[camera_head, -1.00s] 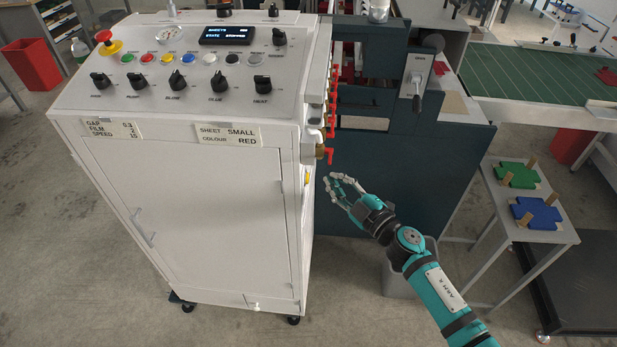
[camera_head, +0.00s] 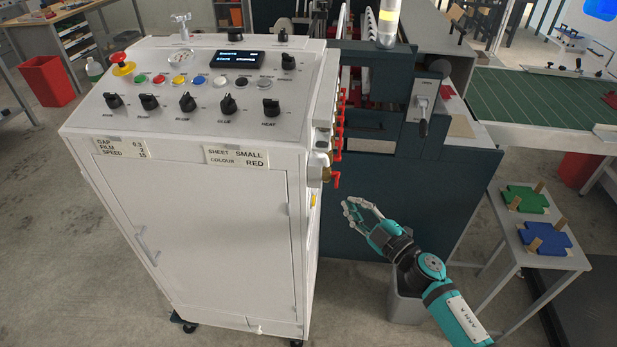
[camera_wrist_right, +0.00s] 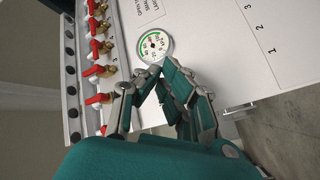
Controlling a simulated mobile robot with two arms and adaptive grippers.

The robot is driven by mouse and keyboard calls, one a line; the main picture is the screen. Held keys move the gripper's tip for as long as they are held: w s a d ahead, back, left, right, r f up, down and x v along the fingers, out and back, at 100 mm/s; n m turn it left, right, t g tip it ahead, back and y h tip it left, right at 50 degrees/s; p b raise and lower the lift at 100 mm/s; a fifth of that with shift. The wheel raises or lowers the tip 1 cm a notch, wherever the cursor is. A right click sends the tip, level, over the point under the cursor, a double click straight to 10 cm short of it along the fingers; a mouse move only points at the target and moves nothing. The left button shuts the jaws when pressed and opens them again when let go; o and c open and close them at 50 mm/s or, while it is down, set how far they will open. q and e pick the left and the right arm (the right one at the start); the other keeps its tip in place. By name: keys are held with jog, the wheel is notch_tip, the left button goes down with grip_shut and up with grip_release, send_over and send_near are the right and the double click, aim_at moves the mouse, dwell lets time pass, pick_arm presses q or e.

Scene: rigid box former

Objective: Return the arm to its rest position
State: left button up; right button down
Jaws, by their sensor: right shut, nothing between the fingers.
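My right gripper (camera_head: 352,207) is shut and empty. It is in the free space to the right of the white control cabinet (camera_head: 205,240), below the row of red valve handles (camera_head: 337,140), and touches nothing that I can see. My right arm comes in from the lower right. In the right wrist view the gripper's fingers (camera_wrist_right: 148,75) come together in front of the cabinet's side, where a round gauge (camera_wrist_right: 154,46) and red valve handles (camera_wrist_right: 103,48) show. My left gripper is not in view.
The dark machine body (camera_head: 400,190) stands behind my right gripper. A grey bin (camera_head: 405,300) is under my forearm. A small table (camera_head: 513,262) with green (camera_head: 524,199) and blue (camera_head: 543,238) pieces stands at the right. A red bin (camera_head: 47,81) is far left.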

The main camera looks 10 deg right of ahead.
jog(key=s+d+f+m+g+h+b, duration=0.1)
jog(key=s+d+f+m+g+h, duration=0.3)
jog(key=f, duration=0.8)
jog(key=s+f+m+h, duration=0.15)
jog(key=s+f, duration=0.35)
jog(key=f, duration=0.6)
jog(key=s+d+f+m+g+h+b, duration=0.1)
jog(key=s+d+f+m+g+h, duration=0.25)
jog(key=f, duration=0.85)
jog(key=s+a+f+m+g, duration=0.1)
jog(key=s+f, duration=0.5)
jog(key=s, duration=0.6)
jog(key=s+a+f+m+g+b, duration=0.1)
jog(key=s+f+g, duration=0.3)
jog(key=s, duration=0.9)
jog(key=s+a+f+m+g, duration=0.1)
jog(key=s+f+m+g, duration=0.1)
jog(key=s+f, duration=0.8)
jog(key=s+g, duration=0.1)
jog(key=s, duration=0.2)
jog(key=shift+f, duration=0.2)
